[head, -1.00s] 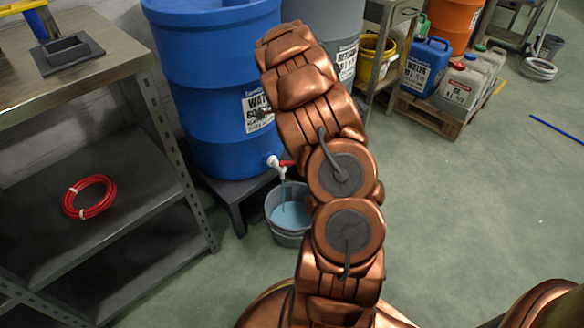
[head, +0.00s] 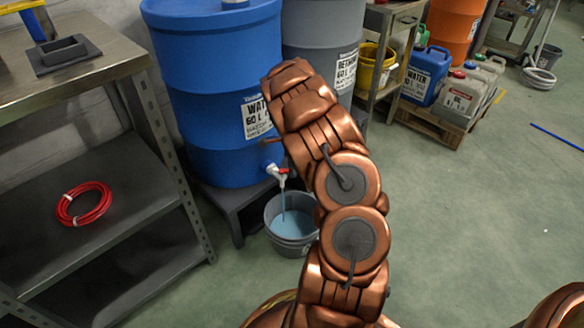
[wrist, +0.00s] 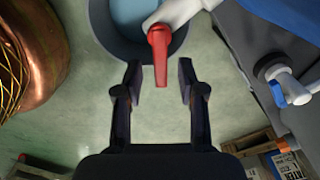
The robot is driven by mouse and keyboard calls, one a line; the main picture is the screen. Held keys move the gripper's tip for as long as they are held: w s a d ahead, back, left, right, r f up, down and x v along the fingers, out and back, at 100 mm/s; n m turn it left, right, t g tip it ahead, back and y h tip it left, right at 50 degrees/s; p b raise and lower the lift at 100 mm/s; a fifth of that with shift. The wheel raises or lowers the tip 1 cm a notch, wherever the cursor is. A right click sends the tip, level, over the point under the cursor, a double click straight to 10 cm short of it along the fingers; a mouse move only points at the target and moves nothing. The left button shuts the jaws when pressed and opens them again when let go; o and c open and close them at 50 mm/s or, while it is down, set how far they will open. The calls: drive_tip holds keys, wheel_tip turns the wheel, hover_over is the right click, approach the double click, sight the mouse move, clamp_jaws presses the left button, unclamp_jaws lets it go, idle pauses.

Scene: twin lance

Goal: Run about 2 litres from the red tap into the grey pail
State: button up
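The red tap (head: 280,172) sticks out low on the blue water barrel (head: 215,90). A thin stream of water falls from it into the grey pail (head: 270,237), which stands on the floor below. Bluish water covers the pail's bottom; its exact depth cannot be read. In the wrist view the tap's red lever (wrist: 159,50) points toward my gripper (wrist: 160,82). My gripper is open, with one finger on each side of the lever's end and gaps visible on both sides. The pail (wrist: 108,42) shows behind the tap. My arm hides the gripper in the head view.
A grey barrel (head: 322,40) stands right of the blue one; a blue-handled tap (wrist: 290,90) shows in the wrist view. A metal shelf (head: 100,190) with a red hose coil (head: 84,204) is at left. Jerrycans stand on a pallet (head: 432,122).

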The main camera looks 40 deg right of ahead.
drive_tip(key=shift+c, duration=0.3)
clamp_jaws()
drive_tip(key=shift+w+r+p, duration=0.1)
drive_tip(key=shift+r+p, duration=0.05)
drive_tip(key=shift+p, duration=0.2)
drive_tip(key=shift+w+d+r+n+p, duration=0.1)
drive_tip(key=shift+w+r+n+p, duration=0.05)
drive_tip(key=shift+n+p, duration=0.4)
drive_tip(key=shift+w+d+n+p, duration=0.1)
drive_tip(key=shift+w+n+p, duration=0.2)
drive_tip(key=shift+n+p, duration=0.75)
drive_tip(key=shift+w+d+n+p, duration=0.15)
drive_tip(key=shift+w+n+p, duration=0.2)
drive_tip(key=shift+n+p, duration=0.65)
drive_tip(key=shift+w+d+n+p, duration=0.1)
drive_tip(key=shift+w+n+p, duration=0.35)
drive_tip(key=shift+n, duration=0.95)
drive_tip(key=shift+s+f, duration=0.1)
drive_tip(key=shift+f, duration=0.1)
